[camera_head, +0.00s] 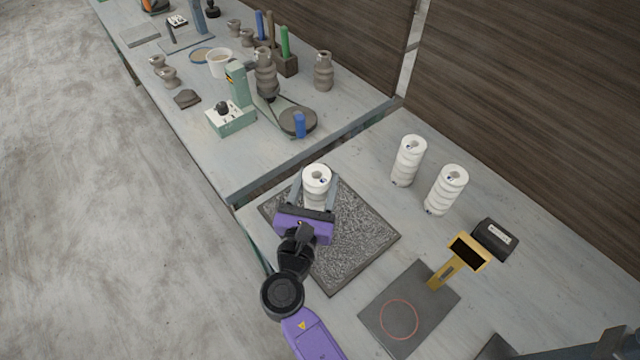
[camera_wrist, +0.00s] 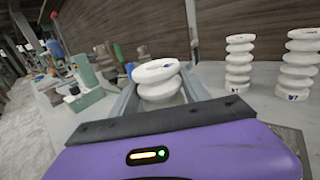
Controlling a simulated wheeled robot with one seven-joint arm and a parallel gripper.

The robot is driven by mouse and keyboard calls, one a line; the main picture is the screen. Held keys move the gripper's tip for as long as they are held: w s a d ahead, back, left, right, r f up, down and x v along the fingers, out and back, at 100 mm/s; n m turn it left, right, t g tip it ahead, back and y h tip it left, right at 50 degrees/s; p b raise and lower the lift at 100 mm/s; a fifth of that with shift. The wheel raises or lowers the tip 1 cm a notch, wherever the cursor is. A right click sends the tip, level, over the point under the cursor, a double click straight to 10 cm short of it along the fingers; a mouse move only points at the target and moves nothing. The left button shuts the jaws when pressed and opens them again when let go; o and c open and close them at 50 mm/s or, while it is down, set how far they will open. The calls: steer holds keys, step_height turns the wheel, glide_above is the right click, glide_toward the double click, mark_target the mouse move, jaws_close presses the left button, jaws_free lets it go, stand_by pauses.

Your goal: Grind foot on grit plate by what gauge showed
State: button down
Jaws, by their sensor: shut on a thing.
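My gripper (camera_head: 314,197) is shut on a white ribbed piece (camera_head: 316,180), one finger on each side of it. The piece is upright over the far left part of the dark speckled grit plate (camera_head: 350,250). I cannot tell whether its foot touches the plate, as my gripper hides its lower part. In the wrist view the held piece (camera_wrist: 158,80) sits between the fingers, its top ring showing. A yellow gauge (camera_head: 467,252) with a dark screen stands at a dark flat plate with a red circle (camera_head: 399,319).
Two more white ribbed pieces (camera_head: 408,160) (camera_head: 446,190) stand to the right of the grit plate. A small black box (camera_head: 495,239) lies behind the gauge. A second table beyond a gap holds a green machine (camera_head: 235,105), a round disc (camera_head: 298,121) and several grey clay pieces.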

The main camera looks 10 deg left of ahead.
steer(key=shift+w+a+f+b, duration=0.1)
steer(key=shift+w+a+b, duration=0.3)
steer(key=shift+w+a, duration=0.4)
steer(key=shift+s+d+p, duration=0.9)
steer(key=shift+s+d, duration=0.2)
steer(key=shift+d, duration=0.05)
steer(key=shift+d, duration=0.1)
steer(key=shift+s+d+p, duration=1.35)
steer(key=shift+s+d, duration=1.3)
steer(key=shift+d, duration=0.7)
steer(key=shift+w+a+r+b, duration=0.1)
steer(key=shift+w+a+b, duration=0.15)
steer(key=shift+w+a, duration=0.8)
steer(key=shift+w+a+r+b, duration=0.1)
steer(key=shift+w+a+b, duration=0.15)
steer(key=shift+w+a, duration=0.85)
steer(key=shift+w+a+r+b, duration=0.1)
steer(key=shift+w+a+b, duration=0.35)
steer(key=shift+a, duration=1)
steer(key=shift+w+a, duration=0.1)
steer(key=shift+w, duration=0.15)
